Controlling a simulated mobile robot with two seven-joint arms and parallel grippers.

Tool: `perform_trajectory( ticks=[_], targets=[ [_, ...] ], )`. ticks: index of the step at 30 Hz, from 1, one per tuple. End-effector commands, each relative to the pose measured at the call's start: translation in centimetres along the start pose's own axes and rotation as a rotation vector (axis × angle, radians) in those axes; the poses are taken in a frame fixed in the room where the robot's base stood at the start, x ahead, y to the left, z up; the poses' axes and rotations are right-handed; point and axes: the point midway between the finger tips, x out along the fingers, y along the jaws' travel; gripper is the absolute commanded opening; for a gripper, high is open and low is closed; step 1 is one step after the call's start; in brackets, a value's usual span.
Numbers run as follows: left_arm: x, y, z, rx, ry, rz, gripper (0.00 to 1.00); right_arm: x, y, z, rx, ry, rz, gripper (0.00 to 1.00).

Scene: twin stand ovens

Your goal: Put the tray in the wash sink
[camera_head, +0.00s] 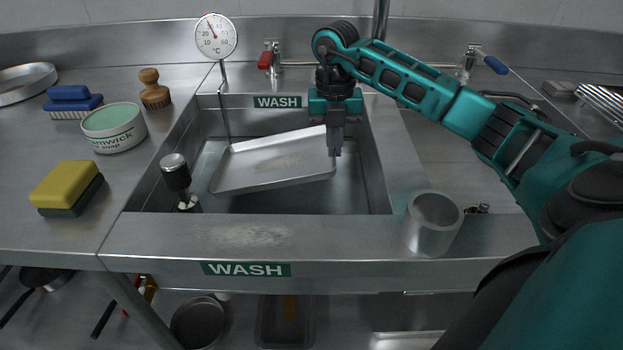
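The tray (270,162) is a shallow grey metal sheet pan. It lies inside the wash sink (365,165), slanted in the picture with its right end higher. My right gripper (334,153) points straight down into the basin at the tray's right rim. Its fingers are close together over that rim and look shut on it. They hide part of the right edge. I cannot tell whether the tray's underside touches the sink floor. My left gripper is out of view.
A thermometer (216,37) on a stem and a black-handled plug (176,172) stand at the sink's left. A sponge (67,186), soap tub (114,128) and brushes sit on the left counter. A metal cup (433,224) stands at the front right. Taps line the back.

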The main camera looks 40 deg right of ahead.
Motion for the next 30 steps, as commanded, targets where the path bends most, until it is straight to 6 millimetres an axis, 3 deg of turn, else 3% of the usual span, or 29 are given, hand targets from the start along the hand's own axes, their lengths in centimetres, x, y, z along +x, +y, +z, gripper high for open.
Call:
perform_trajectory(
  ticks=[1,8,15,26,30],
  targets=[
    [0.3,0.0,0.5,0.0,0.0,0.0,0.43,1.4,0.0,0.0,0.0,0.001,-0.001,0.0],
    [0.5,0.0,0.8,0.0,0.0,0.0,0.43,3.2,0.1,0.1,0.0,0.0,0.001,0.0],
    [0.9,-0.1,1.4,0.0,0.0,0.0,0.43,6.3,0.2,0.2,0.001,0.0,0.001,0.0],
    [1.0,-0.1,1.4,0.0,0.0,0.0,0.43,6.7,0.2,0.2,0.001,-0.002,0.001,0.0],
    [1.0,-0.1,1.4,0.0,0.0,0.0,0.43,6.6,0.2,0.2,0.001,-0.001,0.0,0.14]
  ],
)
